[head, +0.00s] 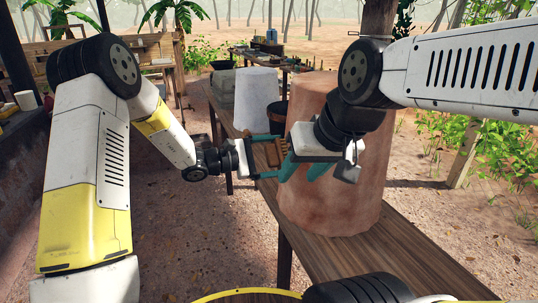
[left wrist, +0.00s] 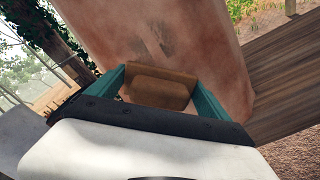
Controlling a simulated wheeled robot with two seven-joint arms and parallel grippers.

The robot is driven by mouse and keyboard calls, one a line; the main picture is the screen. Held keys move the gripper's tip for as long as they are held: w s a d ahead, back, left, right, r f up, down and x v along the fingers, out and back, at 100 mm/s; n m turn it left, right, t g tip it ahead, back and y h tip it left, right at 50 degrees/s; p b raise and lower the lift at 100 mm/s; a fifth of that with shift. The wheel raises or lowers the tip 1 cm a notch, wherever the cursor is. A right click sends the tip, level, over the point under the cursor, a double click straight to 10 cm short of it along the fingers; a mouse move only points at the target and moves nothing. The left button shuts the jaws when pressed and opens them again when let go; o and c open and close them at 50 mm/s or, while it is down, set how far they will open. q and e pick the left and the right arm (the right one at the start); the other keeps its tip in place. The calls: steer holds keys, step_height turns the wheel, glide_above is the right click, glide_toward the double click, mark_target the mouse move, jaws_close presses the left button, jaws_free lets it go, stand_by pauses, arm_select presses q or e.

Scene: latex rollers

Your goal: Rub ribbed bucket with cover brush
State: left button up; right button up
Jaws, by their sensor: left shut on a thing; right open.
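The cover brush (head: 272,153) is a brown wooden piece. My left gripper (head: 266,156) is shut on it in front of the large pinkish-brown cylinder. In the left wrist view the brush (left wrist: 158,88) sits between the teal fingers, with the cylinder's side right behind it; I cannot tell whether they touch. My right gripper (head: 304,170) is open, in front of the cylinder and just right of the brush. A dark bucket (head: 279,112), which may be the ribbed bucket, stands behind the cylinder and is partly hidden by it; its ribs are too small to make out.
The large cylinder (head: 335,205) stands on a wooden bench (head: 390,250) and fills much of the middle. A white cloth-like block (head: 257,97) and a grey container (head: 222,88) are farther back. Plants grow at the right. Open dirt ground lies left of the bench.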

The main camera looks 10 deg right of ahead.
mark_target(278, 146)
arm_select(q)
steer(key=shift+d+r, duration=0.2)
steer(key=shift+r, duration=0.65)
steer(key=shift+s+d, duration=0.2)
steer(key=shift+s, duration=0.7)
steer(key=shift+s+d, duration=0.15)
steer(key=shift+s, duration=0.7)
steer(key=shift+w+a, duration=0.2)
steer(key=shift+w, duration=0.7)
steer(key=shift+w+a, duration=0.2)
steer(key=shift+w, duration=0.7)
steer(key=shift+d+r, duration=0.2)
steer(key=shift+r, duration=0.6)
steer(key=shift+s+d, duration=0.2)
steer(key=shift+s, duration=0.7)
steer(key=shift+s+d, duration=0.2)
steer(key=shift+s, duration=0.65)
steer(key=shift+w+a, duration=0.15)
steer(key=shift+w, duration=0.75)
steer(key=shift+w+a, duration=0.15)
steer(key=shift+w, duration=0.75)
steer(key=shift+a, duration=0.1)
steer(key=shift+v, duration=2.9)
